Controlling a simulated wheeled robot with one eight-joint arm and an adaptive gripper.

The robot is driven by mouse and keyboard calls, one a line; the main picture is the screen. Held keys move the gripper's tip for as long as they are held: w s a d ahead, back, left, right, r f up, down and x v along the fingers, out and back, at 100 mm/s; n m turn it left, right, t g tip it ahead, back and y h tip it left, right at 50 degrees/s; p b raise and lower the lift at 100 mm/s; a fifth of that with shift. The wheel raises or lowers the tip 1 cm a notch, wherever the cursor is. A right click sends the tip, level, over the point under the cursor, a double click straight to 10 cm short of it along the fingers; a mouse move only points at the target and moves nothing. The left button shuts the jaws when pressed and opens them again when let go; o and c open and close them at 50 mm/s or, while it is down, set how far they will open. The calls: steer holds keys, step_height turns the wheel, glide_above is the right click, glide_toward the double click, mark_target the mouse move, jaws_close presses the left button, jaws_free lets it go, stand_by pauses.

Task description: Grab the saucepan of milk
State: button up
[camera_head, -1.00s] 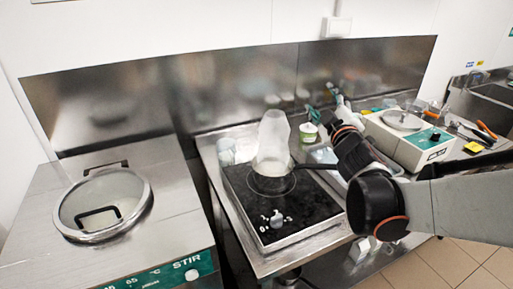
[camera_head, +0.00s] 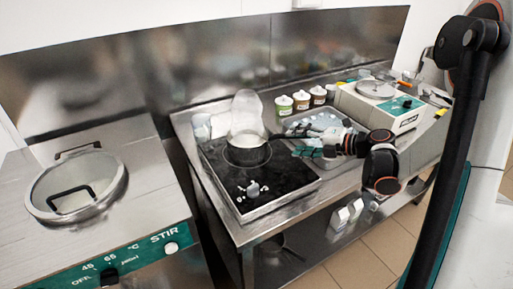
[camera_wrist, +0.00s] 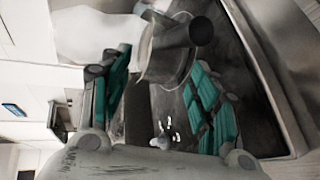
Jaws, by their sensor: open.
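The saucepan of milk (camera_head: 247,153) stands upright on the black hob (camera_head: 220,182), dark-sided with pale contents. In the wrist view, the saucepan (camera_wrist: 168,62) is at the top centre and its dark handle (camera_wrist: 190,32) points toward the camera. My gripper (camera_head: 284,145) is just right of the pan, low over the counter, with green fingers spread. In the wrist view, the fingers of my gripper (camera_wrist: 158,72) lie either side of the pan's lower part, and the handle is near the right fingertip. I see no grip on the handle.
A pale translucent shape (camera_head: 246,108) rises above the pan. Several lidded tubs (camera_head: 301,99) and a tray of pale items (camera_head: 318,124) are behind my gripper. A white machine (camera_head: 379,104) is at right; a lidded STIR unit (camera_head: 75,187) is at left.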

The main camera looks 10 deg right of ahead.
steer(key=b+x, duration=0.1)
steer(key=x, duration=0.4)
steer(key=shift+w, duration=0.1)
steer(key=x, duration=0.1)
steer(key=b+x, duration=0.1)
steer(key=x, duration=0.1)
steer(key=b+x, duration=0.1)
steer(key=x, duration=0.1)
steer(key=shift+f, duration=0.3)
steer(key=shift+r, duration=0.1)
steer(key=c, duration=1.3)
steer(key=shift+d, duration=0.1)
jaws_close()
